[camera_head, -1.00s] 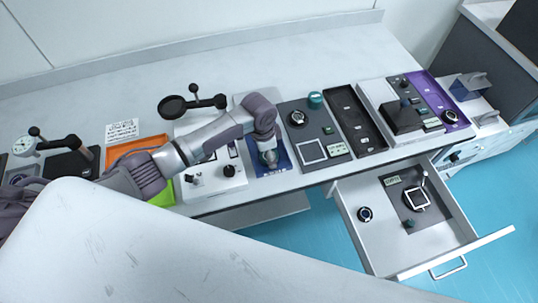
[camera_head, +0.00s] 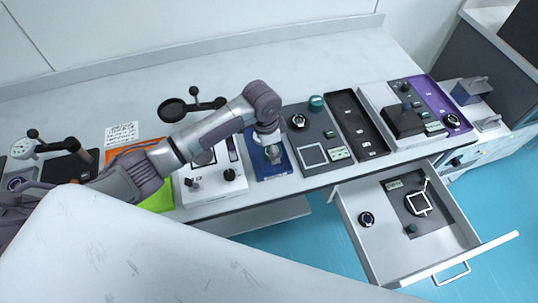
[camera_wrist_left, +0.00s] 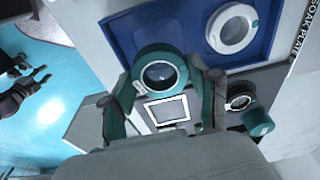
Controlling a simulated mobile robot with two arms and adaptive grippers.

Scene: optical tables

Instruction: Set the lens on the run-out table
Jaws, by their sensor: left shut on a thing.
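My left gripper (camera_head: 268,130) hangs over the back part of the blue plate in the head view. In the left wrist view, its fingers (camera_wrist_left: 162,85) are shut on a round lens (camera_wrist_left: 160,75) in a teal ring mount, held between the two teal fingertips. The blue soak plate (camera_wrist_left: 275,18) lies beyond it, with a white ring (camera_wrist_left: 232,28) on it. A dial gauge (camera_head: 22,147) stands at the far left of the bench, beside a black block; I cannot tell for sure which thing is the run-out table. My right gripper is not in view.
A white knobbed unit (camera_head: 215,184) and a black disc on a stand (camera_head: 172,110) are left of the plate. A grey tray (camera_head: 325,128), black tray (camera_head: 357,125) and purple tray (camera_head: 436,96) lie right. An open drawer (camera_head: 365,245) juts out at front right.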

